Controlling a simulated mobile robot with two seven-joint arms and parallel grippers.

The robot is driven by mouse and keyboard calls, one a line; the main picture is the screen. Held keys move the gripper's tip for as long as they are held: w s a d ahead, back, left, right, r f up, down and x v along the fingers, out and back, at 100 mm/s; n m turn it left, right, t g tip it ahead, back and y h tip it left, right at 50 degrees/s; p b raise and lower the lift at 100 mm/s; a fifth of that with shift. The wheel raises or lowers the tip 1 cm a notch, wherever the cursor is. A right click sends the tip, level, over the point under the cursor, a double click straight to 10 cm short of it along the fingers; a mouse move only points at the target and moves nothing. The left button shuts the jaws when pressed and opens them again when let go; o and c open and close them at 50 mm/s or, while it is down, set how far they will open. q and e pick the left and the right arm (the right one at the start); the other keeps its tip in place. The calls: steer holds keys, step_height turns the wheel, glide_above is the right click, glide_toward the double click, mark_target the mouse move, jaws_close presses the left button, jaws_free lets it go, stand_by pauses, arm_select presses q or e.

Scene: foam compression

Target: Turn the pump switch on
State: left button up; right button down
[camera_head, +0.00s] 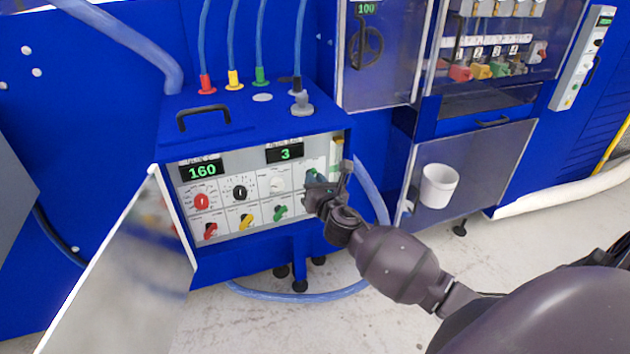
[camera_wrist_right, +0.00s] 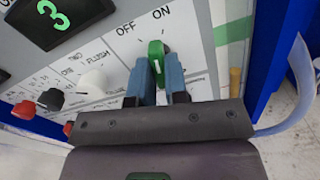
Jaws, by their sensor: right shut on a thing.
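The pump switch is a green knob (camera_wrist_right: 156,50) below the printed words OFF and ON, on the white control panel (camera_head: 250,215). My right gripper (camera_head: 318,184) reaches the panel's right part in the head view and covers most of that switch. In the wrist view my right gripper (camera_wrist_right: 160,75) has its two blue fingers on either side of the green knob, shut on it. The knob's top lies near the ON label, but I cannot tell its exact setting. My left gripper is not in view.
The panel also bears a red knob (camera_head: 202,201), a black knob (camera_head: 240,192), several small coloured switches and displays reading 160 and 3. An open door (camera_head: 130,265) stands at the left. A blue hose (camera_head: 372,190) runs beside the box. A white bucket (camera_head: 438,186) is at the right.

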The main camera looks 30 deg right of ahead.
steer(key=shift+m, duration=1.6)
steer(key=c, duration=1.1)
jaws_free()
steer(key=shift+c, duration=0.2)
steer(key=shift+s, duration=0.1)
steer(key=v, duration=1)
steer(key=shift+s, duration=0.3)
steer(key=shift+m, duration=0.3)
